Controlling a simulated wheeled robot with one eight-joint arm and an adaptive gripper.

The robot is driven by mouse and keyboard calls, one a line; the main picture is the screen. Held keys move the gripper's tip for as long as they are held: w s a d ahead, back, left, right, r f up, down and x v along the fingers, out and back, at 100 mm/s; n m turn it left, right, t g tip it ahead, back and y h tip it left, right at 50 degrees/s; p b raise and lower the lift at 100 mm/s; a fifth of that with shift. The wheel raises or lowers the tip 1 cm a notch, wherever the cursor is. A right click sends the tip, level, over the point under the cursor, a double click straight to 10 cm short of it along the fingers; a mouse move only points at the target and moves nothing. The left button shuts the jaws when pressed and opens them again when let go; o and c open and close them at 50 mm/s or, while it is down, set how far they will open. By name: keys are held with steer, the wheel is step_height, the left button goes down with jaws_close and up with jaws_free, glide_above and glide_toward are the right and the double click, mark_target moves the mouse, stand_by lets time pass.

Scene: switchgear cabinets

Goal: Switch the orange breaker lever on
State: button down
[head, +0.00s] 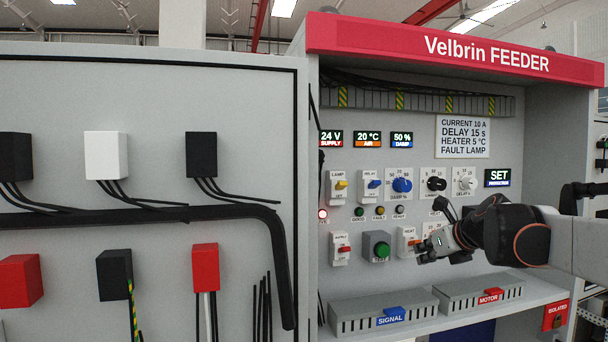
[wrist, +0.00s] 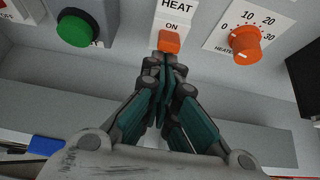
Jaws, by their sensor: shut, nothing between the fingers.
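The orange breaker lever (wrist: 170,41) sits on a white plate marked HEAT, just below the word ON in the wrist view. In the head view the lever (head: 414,242) shows small beside my gripper (head: 424,252). My gripper (wrist: 167,62) is shut and empty, its fingertips right at the lower end of the lever. They look touching or very close; I cannot tell which. The fingertips hide what lies below the lever, including any lower marking.
A green button (wrist: 76,29) is left of the breaker and an orange heater dial (wrist: 245,43) is right of it. A red lever (head: 344,249) is farther left. Grey ducts marked SIGNAL (head: 360,318) and MOTOR (head: 470,302) run below.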

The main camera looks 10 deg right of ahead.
steer(key=shift+r, duration=0.55)
stand_by(0.4)
